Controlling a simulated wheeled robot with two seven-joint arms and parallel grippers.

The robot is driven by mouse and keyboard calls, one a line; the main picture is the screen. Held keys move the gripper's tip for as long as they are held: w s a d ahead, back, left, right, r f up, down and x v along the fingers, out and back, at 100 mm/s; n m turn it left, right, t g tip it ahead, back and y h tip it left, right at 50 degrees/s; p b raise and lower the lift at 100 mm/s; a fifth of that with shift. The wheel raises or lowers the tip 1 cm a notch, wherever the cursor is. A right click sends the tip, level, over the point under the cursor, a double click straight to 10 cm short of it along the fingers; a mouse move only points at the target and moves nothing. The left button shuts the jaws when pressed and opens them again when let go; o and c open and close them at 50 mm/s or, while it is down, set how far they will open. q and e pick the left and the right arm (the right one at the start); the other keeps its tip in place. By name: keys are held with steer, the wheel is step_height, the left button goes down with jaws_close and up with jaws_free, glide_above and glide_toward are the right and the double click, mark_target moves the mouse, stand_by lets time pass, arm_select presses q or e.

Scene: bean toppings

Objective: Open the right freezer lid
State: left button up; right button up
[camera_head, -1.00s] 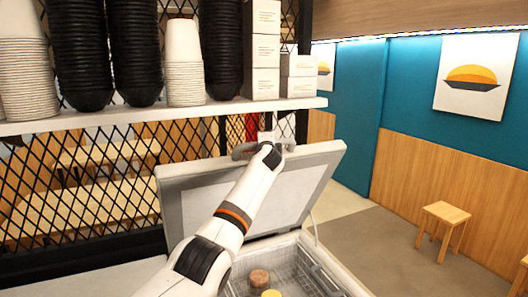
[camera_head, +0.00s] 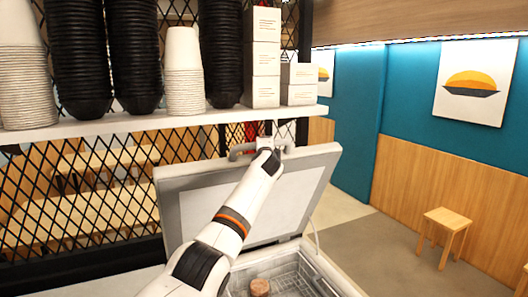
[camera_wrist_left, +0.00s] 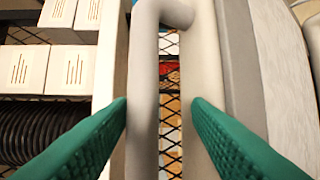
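The right freezer lid (camera_head: 290,190) stands raised and tilted back above the open freezer (camera_head: 320,272). Its grey handle (camera_head: 238,152) is at the lid's top edge, partly hidden by my left arm. In the left wrist view the handle bar (camera_wrist_left: 144,90) runs between the green fingers of my left gripper (camera_wrist_left: 159,102). The fingers are apart, with a visible gap between the bar and the right finger. In the head view my left gripper is at the lid's top edge, its fingers mostly hidden. My right gripper is not in view.
A white shelf (camera_head: 130,122) with black bowl stacks (camera_head: 133,55), white cups (camera_head: 184,75) and white boxes (camera_head: 265,55) is close behind and left of the lid. A black mesh partition (camera_head: 90,190) stands behind. A brown round item (camera_head: 260,287) lies in the freezer basket.

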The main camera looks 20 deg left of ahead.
arm_select(q)
steer(key=shift+s+d+f, duration=0.1)
steer(key=shift+d, duration=0.05)
steer(key=b+v, duration=0.5)
steer(key=v, duration=0.6)
steer(key=shift+s+b, duration=0.3)
steer(key=shift+s, duration=0.05)
steer(key=shift+c, duration=0.3)
